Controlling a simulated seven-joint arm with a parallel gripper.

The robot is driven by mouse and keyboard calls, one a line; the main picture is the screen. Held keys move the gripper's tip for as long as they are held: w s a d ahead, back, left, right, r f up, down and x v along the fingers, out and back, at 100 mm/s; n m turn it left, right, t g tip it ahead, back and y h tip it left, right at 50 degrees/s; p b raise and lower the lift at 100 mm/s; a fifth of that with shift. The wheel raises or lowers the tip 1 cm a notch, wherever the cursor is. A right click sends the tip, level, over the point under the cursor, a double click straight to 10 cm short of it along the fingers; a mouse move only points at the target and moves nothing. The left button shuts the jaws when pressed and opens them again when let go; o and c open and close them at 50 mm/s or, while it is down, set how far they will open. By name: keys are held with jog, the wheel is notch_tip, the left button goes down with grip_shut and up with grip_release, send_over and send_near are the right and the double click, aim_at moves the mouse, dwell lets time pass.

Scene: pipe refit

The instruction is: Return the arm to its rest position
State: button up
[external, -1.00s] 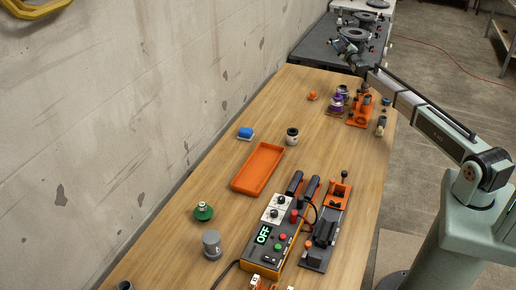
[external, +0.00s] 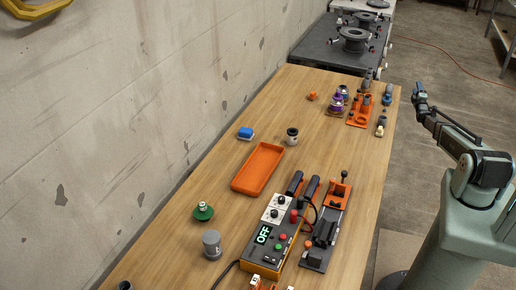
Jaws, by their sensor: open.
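My gripper (external: 420,92) is at the end of my raised arm, to the right of the wooden table's far right corner. It is open and small in the view. It is apart from the table and everything on it, and I see nothing held in it. My arm is bent back toward its base at the right edge of the picture.
The wooden table (external: 221,171) holds an empty orange tray (external: 259,168), a control box reading OFF (external: 263,235), an orange rack (external: 360,110) and several fittings. A dark bench (external: 330,52) stands beyond. The floor (external: 440,70) around my gripper is clear.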

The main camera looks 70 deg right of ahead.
jog(key=s+a+f+m+g+y, duration=0.1)
jog(key=a+f+y, duration=0.2)
jog(key=a+f, duration=0.45)
jog(key=s+a+f+m+y, duration=0.1)
jog(key=s+a+f+y, duration=0.1)
jog(key=a+f, duration=0.5)
jog(key=w+a+f+y, duration=0.4)
jog(key=w+a+f, duration=0.25)
jog(key=a, duration=0.45)
jog(key=w+a+f+y, duration=0.45)
jog(key=a+f, duration=0.35)
jog(key=a, duration=0.4)
jog(key=w+a+f+y, duration=0.3)
jog(key=w+a+f, duration=0.4)
jog(key=a, duration=0.4)
jog(key=s+a+f+g+y, duration=0.2)
jog(key=s+a+g, duration=0.1)
jog(key=a, duration=0.7)
jog(key=s+a+f+g+y, duration=0.2)
jog(key=a, duration=0.9)
jog(key=s+a+r+g, duration=0.1)
jog(key=s+a+g, duration=0.5)
jog(key=s+a, duration=0.6)
jog(key=shift+s+a+g, duration=0.25)
jog(key=shift+s+g, duration=0.05)
jog(key=shift+s, duration=0.55)
